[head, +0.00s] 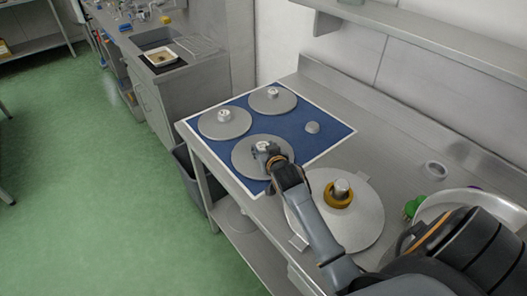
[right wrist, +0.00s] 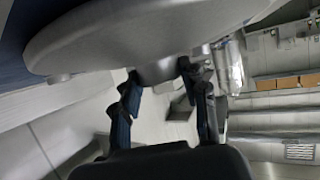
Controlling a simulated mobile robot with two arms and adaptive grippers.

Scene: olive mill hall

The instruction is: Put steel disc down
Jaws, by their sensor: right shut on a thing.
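My right gripper (head: 266,150) is shut on the central knob of a grey steel disc (head: 248,163) at the front of the blue mat (head: 315,145). In the right wrist view the fingers (right wrist: 160,82) close on both sides of the knob, with the disc (right wrist: 120,35) filling the top. The disc lies flat over the mat; I cannot tell whether it touches it. Two more steel discs lie on the mat, one at the left (head: 215,128) and one at the back (head: 275,106). My left gripper is out of view.
A larger round plate (head: 362,222) with a yellow ring (head: 338,200) stands right of my arm. A steel bowl (head: 460,198), a green item (head: 412,207) and a small ring (head: 435,170) are farther right.

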